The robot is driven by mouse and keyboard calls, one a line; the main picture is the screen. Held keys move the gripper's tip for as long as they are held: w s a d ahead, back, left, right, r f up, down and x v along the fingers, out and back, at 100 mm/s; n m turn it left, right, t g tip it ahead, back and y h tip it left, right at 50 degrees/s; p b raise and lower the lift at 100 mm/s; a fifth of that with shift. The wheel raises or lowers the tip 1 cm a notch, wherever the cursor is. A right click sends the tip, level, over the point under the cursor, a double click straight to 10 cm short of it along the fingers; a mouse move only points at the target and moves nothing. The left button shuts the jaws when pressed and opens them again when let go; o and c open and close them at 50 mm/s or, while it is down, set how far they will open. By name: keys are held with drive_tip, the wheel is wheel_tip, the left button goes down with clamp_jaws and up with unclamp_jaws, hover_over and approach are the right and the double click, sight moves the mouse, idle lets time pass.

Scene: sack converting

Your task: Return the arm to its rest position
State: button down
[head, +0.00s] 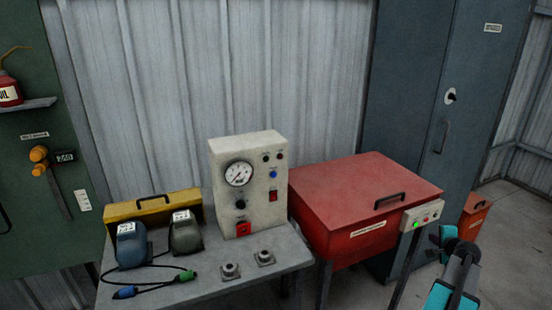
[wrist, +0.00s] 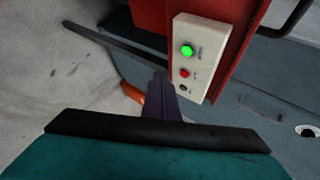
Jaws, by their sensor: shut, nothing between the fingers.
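My gripper (wrist: 158,84) shows in the wrist view as dark, narrow fingers held together, with nothing between them. Its tips are beside the lower left of a pale control box (wrist: 196,62) in that picture. I cannot tell the exact gap, but no contact shows. My teal and dark arm is at the lower right of the head view, where the fingers cannot be made out clearly. The control box, also in the head view (head: 422,215), has a lit green lamp and a red button and sits at the front right of a red lidded chest (head: 350,195).
A grey bench (head: 215,291) holds a gauge unit (head: 247,180), a yellow case (head: 152,206), two small devices and cables. A tall blue-grey cabinet (head: 405,100) stands behind the chest. A small orange-red box (head: 472,215) is at the right. Floor at the far right is clear.

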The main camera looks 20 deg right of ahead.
drive_tip(key=w+a+f+n+g+y, duration=0.1)
drive_tip(key=w+a+f+n+y, duration=0.2)
drive_tip(key=a+f, duration=0.5)
drive_tip(key=w+a+f+n+g+y, duration=0.15)
drive_tip(key=w+a+f, duration=0.25)
drive_tip(key=a, duration=0.7)
drive_tip(key=w+a+f+n+y, duration=0.2)
drive_tip(key=w+a+f+n, duration=0.15)
drive_tip(key=a+f, duration=0.45)
drive_tip(key=s+a+f+n+g+y, duration=0.1)
drive_tip(key=s+a+f+n+g, duration=0.2)
drive_tip(key=a, duration=0.9)
drive_tip(key=s+a+f+n+g+y, duration=0.15)
drive_tip(key=a+f, duration=0.45)
drive_tip(key=a, duration=0.6)
drive_tip(key=s+a+f+n+g, duration=0.2)
drive_tip(key=s+a+n, duration=0.1)
drive_tip(key=s+a, duration=0.3)
drive_tip(key=s+a+f+n+g+h, duration=0.1)
drive_tip(key=s+a+f+n+g, duration=0.2)
drive_tip(key=s+a, duration=0.4)
drive_tip(key=s+a+f+n+g+h, duration=0.1)
drive_tip(key=s+a+n, duration=0.4)
drive_tip(key=s, duration=0.5)
drive_tip(key=shift+s+a+f+g, duration=0.3)
drive_tip(key=shift+a+f+g, duration=0.4)
drive_tip(key=shift+g, duration=0.4)
